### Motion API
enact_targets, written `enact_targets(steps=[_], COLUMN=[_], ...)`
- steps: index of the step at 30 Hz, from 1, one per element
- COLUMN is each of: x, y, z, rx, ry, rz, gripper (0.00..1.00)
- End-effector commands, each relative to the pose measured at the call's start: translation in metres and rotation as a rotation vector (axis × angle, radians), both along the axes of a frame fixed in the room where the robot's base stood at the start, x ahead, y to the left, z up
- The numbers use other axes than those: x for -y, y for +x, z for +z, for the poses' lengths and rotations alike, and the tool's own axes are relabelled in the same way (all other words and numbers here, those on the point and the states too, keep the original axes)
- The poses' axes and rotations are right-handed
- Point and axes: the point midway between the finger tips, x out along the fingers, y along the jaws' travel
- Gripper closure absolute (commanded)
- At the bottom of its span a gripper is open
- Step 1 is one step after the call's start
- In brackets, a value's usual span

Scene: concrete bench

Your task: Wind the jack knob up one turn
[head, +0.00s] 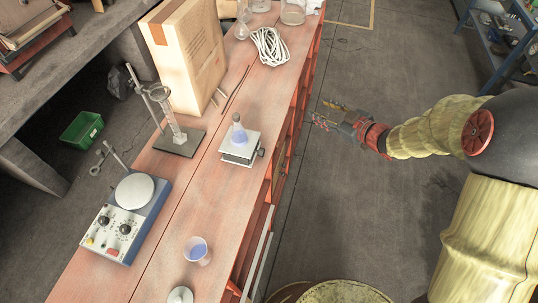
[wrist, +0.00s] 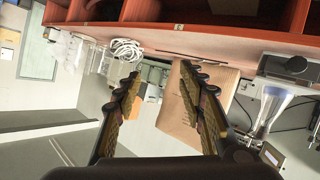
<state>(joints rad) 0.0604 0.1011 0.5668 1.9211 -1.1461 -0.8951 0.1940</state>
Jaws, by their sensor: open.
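The lab jack (head: 238,156) stands on the orange bench near its right edge, with a flask of blue liquid (head: 239,135) on its top plate. Its dark knob (head: 261,152) sticks out on the right side, toward the aisle. My gripper (head: 320,112) is off the bench over the floor, to the right of and farther back than the jack. It is open and empty, apart from the knob. In the wrist view the scene is upside down; the open fingers (wrist: 160,75) show in the middle, and the jack (wrist: 284,70) with its knob (wrist: 296,65) at the upper right.
A cardboard box (head: 187,55) and coiled white rope (head: 269,46) lie farther back on the bench. A ring stand with glassware (head: 177,142) is left of the jack. A hotplate (head: 124,220) and beaker (head: 197,250) are nearer.

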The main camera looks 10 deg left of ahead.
Motion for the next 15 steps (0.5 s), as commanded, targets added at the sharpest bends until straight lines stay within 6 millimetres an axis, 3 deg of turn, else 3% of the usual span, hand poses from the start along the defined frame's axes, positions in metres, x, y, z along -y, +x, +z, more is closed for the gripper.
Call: enact_targets(steps=[1, 6, 10, 15], x=[-0.018, -0.063, -0.074, -0.079], y=[-0.014, -0.08, -0.122, -0.144], z=[-0.031, -0.08, -0.094, -0.098], rx=[-0.027, -0.101, -0.155, -0.186], ry=[0.057, 0.28, 0.411, 0.489], rz=[0.095, 0.39, 0.525, 0.598], gripper=[0.6, 0.6, 0.6, 0.6])
